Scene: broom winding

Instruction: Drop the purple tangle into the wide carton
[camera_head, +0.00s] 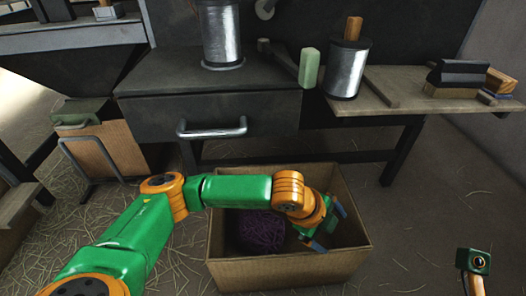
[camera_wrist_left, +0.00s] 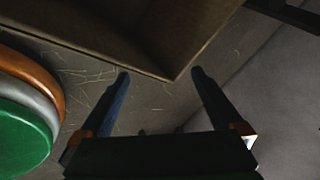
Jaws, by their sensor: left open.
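The purple tangle (camera_head: 259,232) lies inside the wide carton (camera_head: 290,272), on its floor towards the left side. The carton is an open brown cardboard box on the floor in front of the workbench. My left gripper (camera_head: 327,228) is over the right part of the carton, open and empty, to the right of the tangle and apart from it. My left forearm crosses above the tangle and hides part of the carton's inside. In the left wrist view the open fingers (camera_wrist_left: 160,73) show with a carton corner (camera_wrist_left: 172,66) beyond them; no tangle shows there.
The workbench drawer (camera_head: 210,120) with its metal handle stands behind the carton. Metal cylinders (camera_head: 222,40), a pale green block (camera_head: 309,68) and brushes (camera_head: 462,75) rest on the bench. A rack with a brown board (camera_head: 112,148) stands left. Straw litters the floor.

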